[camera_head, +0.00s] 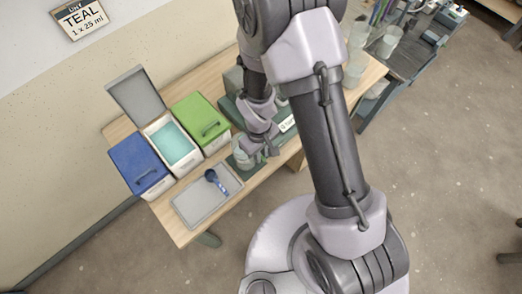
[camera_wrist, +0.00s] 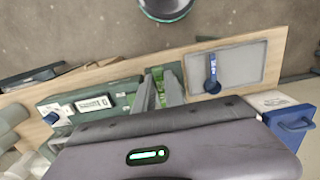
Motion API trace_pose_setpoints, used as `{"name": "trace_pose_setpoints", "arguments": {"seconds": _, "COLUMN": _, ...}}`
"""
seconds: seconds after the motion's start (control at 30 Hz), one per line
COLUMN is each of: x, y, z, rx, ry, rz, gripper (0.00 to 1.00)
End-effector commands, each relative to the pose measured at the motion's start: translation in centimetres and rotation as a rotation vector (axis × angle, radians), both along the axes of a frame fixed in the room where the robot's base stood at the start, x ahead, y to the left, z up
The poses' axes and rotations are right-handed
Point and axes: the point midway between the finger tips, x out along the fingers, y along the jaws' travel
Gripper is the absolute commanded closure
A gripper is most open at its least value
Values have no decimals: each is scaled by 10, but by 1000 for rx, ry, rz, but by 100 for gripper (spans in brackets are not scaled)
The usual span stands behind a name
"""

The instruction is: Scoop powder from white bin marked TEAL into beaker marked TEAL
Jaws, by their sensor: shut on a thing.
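The open white bin (camera_head: 188,166) holds teal powder (camera_head: 173,142), and its grey lid (camera_head: 136,94) stands raised behind it. A blue scoop (camera_head: 216,181) lies on the grey tray (camera_head: 190,213) in front of the bins; it also shows in the wrist view (camera_wrist: 212,80).
A blue-lidded bin (camera_head: 137,160) and a green-lidded bin (camera_head: 200,119) flank the open one. A device with a white label or display (camera_head: 287,123) stands right of my gripper. A wall sign (camera_head: 80,18) reads TEAL, 1 x 25 ml. More clear vessels (camera_head: 355,68) stand farther back.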

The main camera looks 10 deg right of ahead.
Motion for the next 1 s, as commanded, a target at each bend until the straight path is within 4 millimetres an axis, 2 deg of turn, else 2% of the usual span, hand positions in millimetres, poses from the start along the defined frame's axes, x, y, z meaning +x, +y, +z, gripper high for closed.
{"name": "trace_pose_setpoints", "arguments": {"seconds": 0.03, "x": 1, "y": 0, "z": 5, "rx": -6, "ry": 8, "rz": 2, "gripper": 100}}
{"name": "trace_pose_setpoints", "arguments": {"seconds": 0.33, "x": 3, "y": 1, "z": 10, "rx": -49, "ry": 64, "rz": 1, "gripper": 100}}
{"name": "trace_pose_setpoints", "arguments": {"seconds": 1.0, "x": 18, "y": 11, "z": 43, "rx": -290, "ry": 418, "rz": 3, "gripper": 100}}
